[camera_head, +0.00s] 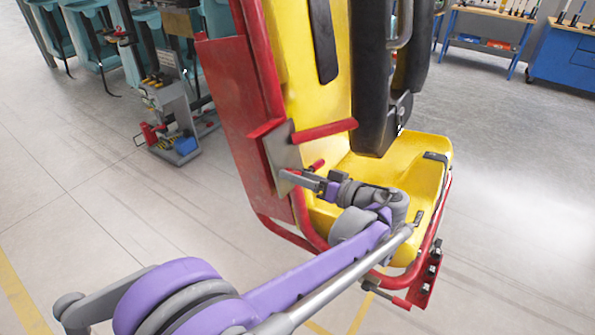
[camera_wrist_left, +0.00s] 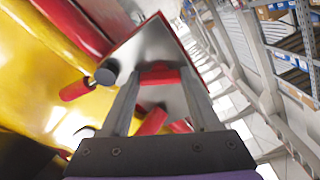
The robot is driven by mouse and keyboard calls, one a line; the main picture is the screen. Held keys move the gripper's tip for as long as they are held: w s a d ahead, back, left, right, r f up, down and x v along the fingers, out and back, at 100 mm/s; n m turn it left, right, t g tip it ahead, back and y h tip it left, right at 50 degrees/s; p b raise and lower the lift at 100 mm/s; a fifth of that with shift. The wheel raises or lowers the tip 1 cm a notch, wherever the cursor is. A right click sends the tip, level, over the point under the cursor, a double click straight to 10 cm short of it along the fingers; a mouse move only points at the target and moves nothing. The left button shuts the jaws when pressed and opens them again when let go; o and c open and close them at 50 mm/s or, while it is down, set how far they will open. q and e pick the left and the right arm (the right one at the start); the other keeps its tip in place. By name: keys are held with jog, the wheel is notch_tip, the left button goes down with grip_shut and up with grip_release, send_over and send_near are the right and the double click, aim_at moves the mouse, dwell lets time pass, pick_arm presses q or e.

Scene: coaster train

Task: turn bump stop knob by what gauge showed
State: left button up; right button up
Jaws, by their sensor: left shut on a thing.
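A yellow coaster seat (camera_head: 405,176) with a red side frame (camera_head: 238,110) stands in the middle of the head view. A bare metal plate (camera_head: 283,150) is fixed on its side; it also shows in the left wrist view (camera_wrist_left: 150,45). My left gripper (camera_head: 288,174) reaches this plate from the front. In the left wrist view its fingers (camera_wrist_left: 158,80) are shut on a small red part at the plate, which looks like the bump stop knob (camera_wrist_left: 159,75). The fingers cover part of it, and its turned angle is unclear. I make out no gauge. My right gripper is out of view.
A black restraint (camera_head: 375,85) hangs over the seat. A red bar (camera_head: 325,131) juts out just above my left gripper. A grey stand (camera_head: 175,120) with red and blue parts is at the left, teal seats (camera_head: 85,30) behind it. Blue workbenches (camera_head: 565,58) stand far right.

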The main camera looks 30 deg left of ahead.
pick_arm(q)
jog(key=shift+n+p, duration=0.6)
jog(key=shift+n, duration=1.5)
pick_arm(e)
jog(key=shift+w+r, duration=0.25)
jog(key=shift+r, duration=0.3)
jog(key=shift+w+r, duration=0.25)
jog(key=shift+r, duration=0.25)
pick_arm(q)
jog(key=o, duration=1.4)
jog(key=shift+d, duration=0.15)
jog(key=shift+c, duration=0.2)
jog(key=s+d+r, duration=0.1)
jog(key=d, duration=0.9)
jog(key=shift+d+r+b, duration=0.2)
jog(key=shift+d+b, duration=0.15)
jog(key=shift+b, duration=0.1)
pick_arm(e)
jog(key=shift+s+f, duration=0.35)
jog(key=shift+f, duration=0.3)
